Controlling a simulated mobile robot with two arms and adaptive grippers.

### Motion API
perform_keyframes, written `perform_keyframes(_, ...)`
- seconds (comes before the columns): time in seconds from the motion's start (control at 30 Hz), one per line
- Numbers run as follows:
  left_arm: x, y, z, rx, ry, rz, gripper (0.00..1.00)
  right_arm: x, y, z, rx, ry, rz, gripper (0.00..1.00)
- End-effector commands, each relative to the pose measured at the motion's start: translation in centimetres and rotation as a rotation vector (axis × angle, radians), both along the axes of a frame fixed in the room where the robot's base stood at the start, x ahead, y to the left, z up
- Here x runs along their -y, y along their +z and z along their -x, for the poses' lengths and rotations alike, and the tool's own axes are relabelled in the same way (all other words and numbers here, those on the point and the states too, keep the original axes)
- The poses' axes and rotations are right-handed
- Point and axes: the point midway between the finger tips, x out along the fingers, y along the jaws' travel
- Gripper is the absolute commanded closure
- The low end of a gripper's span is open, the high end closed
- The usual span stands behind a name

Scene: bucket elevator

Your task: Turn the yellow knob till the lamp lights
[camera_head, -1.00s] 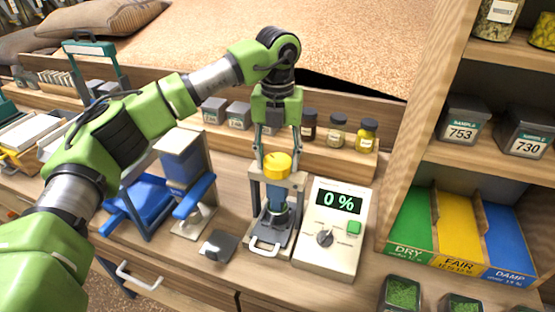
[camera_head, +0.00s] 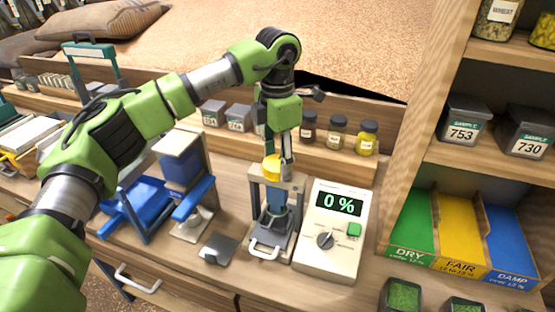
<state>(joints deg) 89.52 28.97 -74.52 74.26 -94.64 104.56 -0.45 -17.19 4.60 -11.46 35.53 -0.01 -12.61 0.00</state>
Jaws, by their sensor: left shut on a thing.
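The yellow knob (camera_head: 271,168) sits on top of a small grey press-like stand with a blue cylinder inside. My left gripper (camera_head: 278,162) comes down from above and is shut on the knob, with one finger in front of it at the right. The stand (camera_head: 263,230) has a pale handle at its front. I cannot make out a lit lamp. My right gripper is not in view.
Blue-armed device (camera_head: 180,175) stands left of the press, and a small grey block (camera_head: 217,249) lies in front. Small jars (camera_head: 337,132) line the ledge behind. A shelf with sample boxes (camera_head: 463,119) and green, yellow and blue bins (camera_head: 458,230) stands at right.

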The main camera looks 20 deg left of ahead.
Motion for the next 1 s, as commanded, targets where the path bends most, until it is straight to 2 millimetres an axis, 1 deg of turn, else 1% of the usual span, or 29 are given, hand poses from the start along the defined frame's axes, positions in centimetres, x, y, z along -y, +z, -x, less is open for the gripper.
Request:
perform_keyframes(0.7,-0.02,0.17,-0.05,0.003,-0.672,0.001,0.75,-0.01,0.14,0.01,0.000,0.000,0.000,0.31)
perform_keyframes(1.0,-0.04,0.18,-0.06,0.003,-0.890,0.000,0.75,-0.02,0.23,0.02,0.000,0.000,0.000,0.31)
